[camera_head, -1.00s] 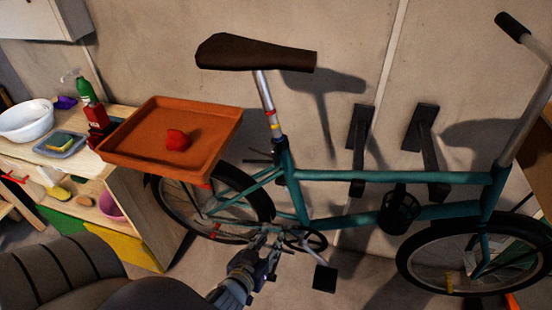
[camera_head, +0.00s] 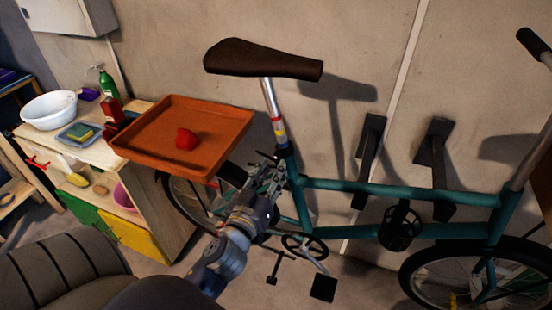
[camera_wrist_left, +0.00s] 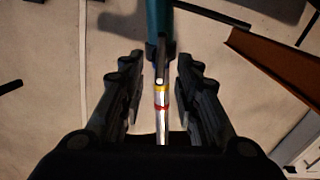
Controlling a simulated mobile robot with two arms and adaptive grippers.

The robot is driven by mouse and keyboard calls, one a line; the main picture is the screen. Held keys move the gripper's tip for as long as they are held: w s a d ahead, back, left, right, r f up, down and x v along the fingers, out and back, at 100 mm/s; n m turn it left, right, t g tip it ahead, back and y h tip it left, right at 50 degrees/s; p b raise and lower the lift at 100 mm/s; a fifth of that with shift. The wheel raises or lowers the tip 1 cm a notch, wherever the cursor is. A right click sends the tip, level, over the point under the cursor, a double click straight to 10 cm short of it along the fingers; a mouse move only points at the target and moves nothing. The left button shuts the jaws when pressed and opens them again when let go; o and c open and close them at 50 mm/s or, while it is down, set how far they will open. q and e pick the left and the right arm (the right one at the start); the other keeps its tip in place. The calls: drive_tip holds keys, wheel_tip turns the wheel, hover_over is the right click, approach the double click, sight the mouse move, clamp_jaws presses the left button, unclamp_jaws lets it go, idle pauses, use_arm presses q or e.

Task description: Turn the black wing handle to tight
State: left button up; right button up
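The teal bicycle (camera_head: 400,190) stands by the wall, its brown saddle (camera_head: 262,60) on a silver seat post (camera_head: 269,95) with red and yellow bands. The black wing handle (camera_head: 262,156) shows as a small dark piece left of the post's foot, partly hidden by my gripper. My left gripper (camera_head: 270,172) is just below and beside it. In the left wrist view the left gripper (camera_wrist_left: 158,75) is open, its fingers on both sides of the banded post (camera_wrist_left: 161,105) and a dark bar (camera_wrist_left: 160,66), probably the handle. No contact shows. My right gripper is not in view.
An orange tray (camera_head: 220,147) with a red lump (camera_head: 186,139) sits over the rear wheel, close to my gripper. A wooden bench (camera_head: 140,165) with a white bowl (camera_head: 48,108) stands left. Black wall brackets (camera_head: 370,150) are behind the bicycle.

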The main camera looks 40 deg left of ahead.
sight(277, 163)
use_arm(q)
drive_tip(key=shift+p+x, duration=0.35)
drive_tip(key=shift+x, duration=1.4)
clamp_jaws()
